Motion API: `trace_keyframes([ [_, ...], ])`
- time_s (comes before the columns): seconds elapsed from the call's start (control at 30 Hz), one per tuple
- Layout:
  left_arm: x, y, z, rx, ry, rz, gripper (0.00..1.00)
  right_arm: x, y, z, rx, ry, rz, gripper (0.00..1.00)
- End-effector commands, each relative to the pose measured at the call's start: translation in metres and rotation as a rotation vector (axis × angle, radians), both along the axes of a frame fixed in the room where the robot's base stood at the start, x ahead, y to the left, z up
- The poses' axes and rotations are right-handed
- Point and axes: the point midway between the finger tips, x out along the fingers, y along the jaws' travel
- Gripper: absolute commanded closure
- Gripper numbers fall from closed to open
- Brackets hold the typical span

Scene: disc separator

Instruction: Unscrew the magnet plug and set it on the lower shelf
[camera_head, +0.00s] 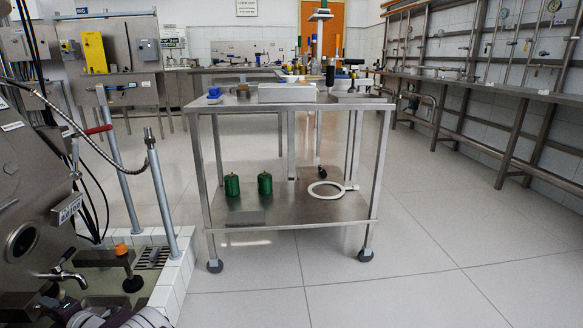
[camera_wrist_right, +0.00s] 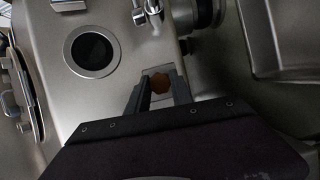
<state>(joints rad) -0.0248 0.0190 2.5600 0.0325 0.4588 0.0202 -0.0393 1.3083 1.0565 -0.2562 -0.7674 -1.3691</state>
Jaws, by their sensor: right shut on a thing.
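In the right wrist view, an orange-brown rounded plug (camera_wrist_right: 160,83), which I take to be the magnet plug, sits between the two dark fingers of my right gripper (camera_wrist_right: 162,88). The gripper is shut on it. It is close to the grey separator body (camera_wrist_right: 62,95), below and right of the round sight glass (camera_wrist_right: 92,52). I cannot tell whether the plug is still in its thread. My left gripper is out of view.
The separator (camera_head: 30,200) fills the left edge, with a tap (camera_head: 65,275), a flexible hose and a steel post beside it. A tiled drain basin edge (camera_head: 180,272) lies between it and the cart. Open floor (camera_head: 440,280) is to the right.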

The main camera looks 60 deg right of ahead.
Motion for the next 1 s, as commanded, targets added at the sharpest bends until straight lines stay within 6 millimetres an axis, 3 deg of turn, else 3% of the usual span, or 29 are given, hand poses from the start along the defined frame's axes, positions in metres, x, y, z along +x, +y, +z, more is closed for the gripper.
trace_keyframes([
  [0.47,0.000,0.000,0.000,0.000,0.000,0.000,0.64,0.000,0.003,0.002,-0.003,-0.005,0.008,1.00],
  [0.73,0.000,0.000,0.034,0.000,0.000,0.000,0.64,-0.021,-0.015,0.008,-0.001,0.002,0.003,1.00],
  [0.8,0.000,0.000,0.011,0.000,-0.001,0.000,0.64,-0.026,-0.020,-0.005,-0.002,-0.001,0.002,1.00],
  [1.0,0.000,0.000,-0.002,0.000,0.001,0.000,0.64,-0.040,-0.029,-0.002,-0.001,0.000,0.002,1.00],
])
